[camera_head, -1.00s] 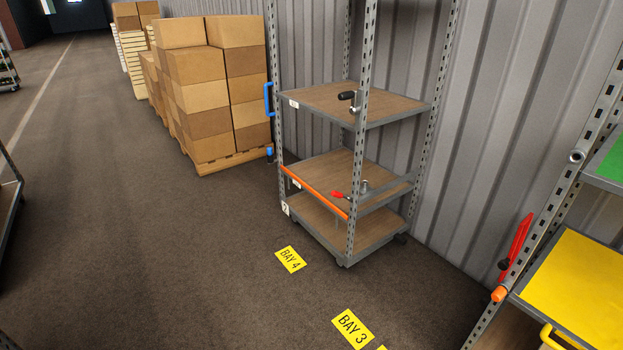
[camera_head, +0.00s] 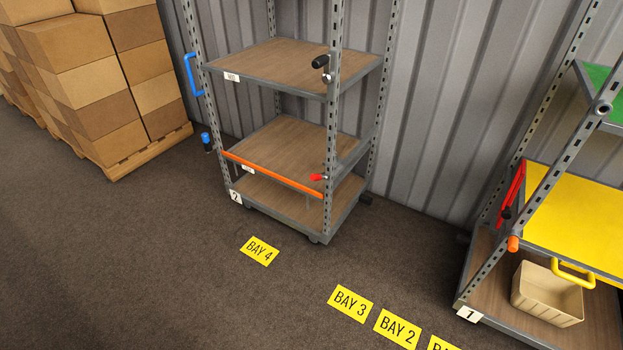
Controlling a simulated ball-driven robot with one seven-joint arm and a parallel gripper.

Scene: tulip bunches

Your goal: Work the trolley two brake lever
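Trolley two (camera_head: 212,66), a grey slotted-metal frame with brown wood shelves and a tag "2" (camera_head: 236,196) at its lower left post, stands against the corrugated wall. A red-tipped lever (camera_head: 317,177) sticks out by its right front post, near the middle shelf. A black-gripped crank (camera_head: 321,62) is higher on that post. A blue handle (camera_head: 191,75) is on the left side, and a small blue-topped part (camera_head: 206,139) is low on the left. I cannot tell from its look which is the brake lever. An orange bar (camera_head: 270,173) crosses the front. My gripper is not in view.
Trolley one (camera_head: 470,313), with yellow and green shelves, a red lever (camera_head: 513,190) and a beige bin (camera_head: 545,294), stands at right. Stacked cartons (camera_head: 85,48) on a pallet stand at left. Dark floor with a yellow BAY 4 label (camera_head: 259,251) is clear in front.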

